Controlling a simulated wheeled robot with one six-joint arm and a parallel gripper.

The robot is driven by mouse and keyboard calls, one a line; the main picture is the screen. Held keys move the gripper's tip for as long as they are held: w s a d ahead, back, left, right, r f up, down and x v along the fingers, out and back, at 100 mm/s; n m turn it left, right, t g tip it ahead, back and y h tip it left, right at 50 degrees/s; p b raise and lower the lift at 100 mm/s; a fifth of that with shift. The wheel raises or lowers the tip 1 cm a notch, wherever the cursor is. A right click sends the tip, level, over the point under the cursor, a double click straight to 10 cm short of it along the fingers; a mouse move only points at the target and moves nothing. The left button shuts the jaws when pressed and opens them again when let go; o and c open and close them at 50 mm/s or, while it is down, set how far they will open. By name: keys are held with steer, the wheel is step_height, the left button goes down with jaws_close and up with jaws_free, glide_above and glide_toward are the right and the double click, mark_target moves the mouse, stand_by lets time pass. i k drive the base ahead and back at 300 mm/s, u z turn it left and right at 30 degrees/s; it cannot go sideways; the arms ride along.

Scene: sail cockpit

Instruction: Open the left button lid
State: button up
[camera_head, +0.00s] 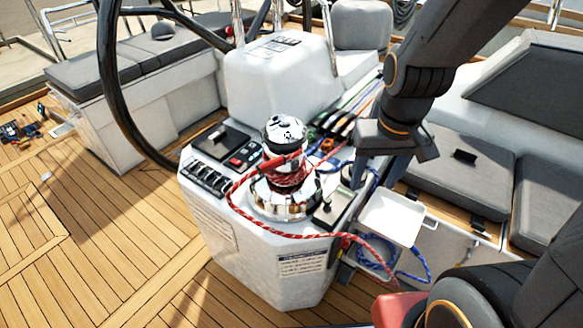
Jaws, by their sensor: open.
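The white winch console (240,250) stands in the middle of the view. On its top left is a black panel (226,142) with red buttons (245,155) at its right edge. On its top right, beside the winch, is a small plate with a dark lid-like piece (331,208). I cannot tell for sure which piece is the left button lid, or whether it is open. My gripper (378,176) is open, points down and hangs over the console's right edge. It looks empty, and it partly hides that edge.
A chrome winch (287,190) wrapped in red rope (360,237) rises from the console. A black steering wheel (108,80) stands at left. A white bin (392,214) with blue rope is at right. Grey cushions (462,172) lie beyond. Open wooden deck (110,220) lies left.

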mark_target(333, 206)
steer(key=u, duration=1.55)
steer(key=k, duration=0.8)
steer(key=z, duration=0.5)
steer(key=i, duration=0.5)
